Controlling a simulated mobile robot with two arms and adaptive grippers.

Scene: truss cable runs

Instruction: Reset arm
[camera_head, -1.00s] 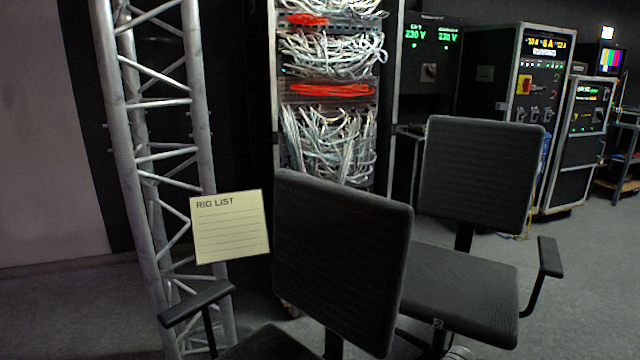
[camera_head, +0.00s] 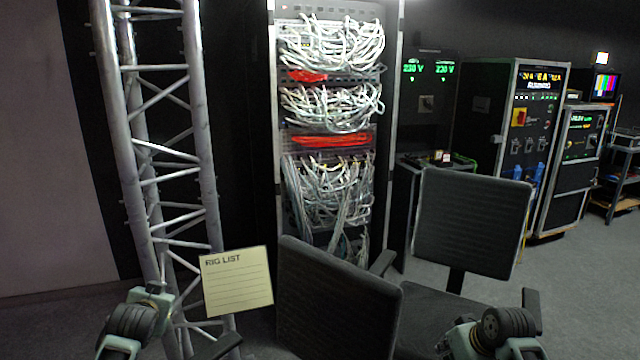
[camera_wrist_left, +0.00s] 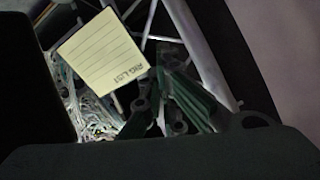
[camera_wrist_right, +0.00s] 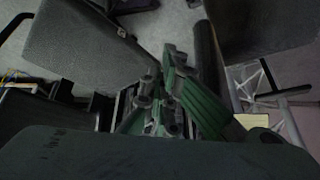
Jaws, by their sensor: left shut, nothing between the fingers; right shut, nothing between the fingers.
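My left gripper (camera_wrist_left: 163,88) shows in the left wrist view with its green and grey fingers closed and nothing between them. My right gripper (camera_wrist_right: 166,72) shows in the right wrist view, also closed and empty. In the head view, parts of my left arm stand at the bottom left, in front of the truss, and parts of my right arm at the bottom right, in front of a chair. The fingertips cannot be made out there.
A metal truss (camera_head: 207,190) stands at left, with a yellow rig list note (camera_head: 237,283) in front. Two dark chairs (camera_head: 337,305) (camera_head: 472,222) stand close ahead. Behind are a cable rack (camera_head: 330,141) and power cabinets (camera_head: 523,145). Open floor (camera_head: 590,290) lies at right.

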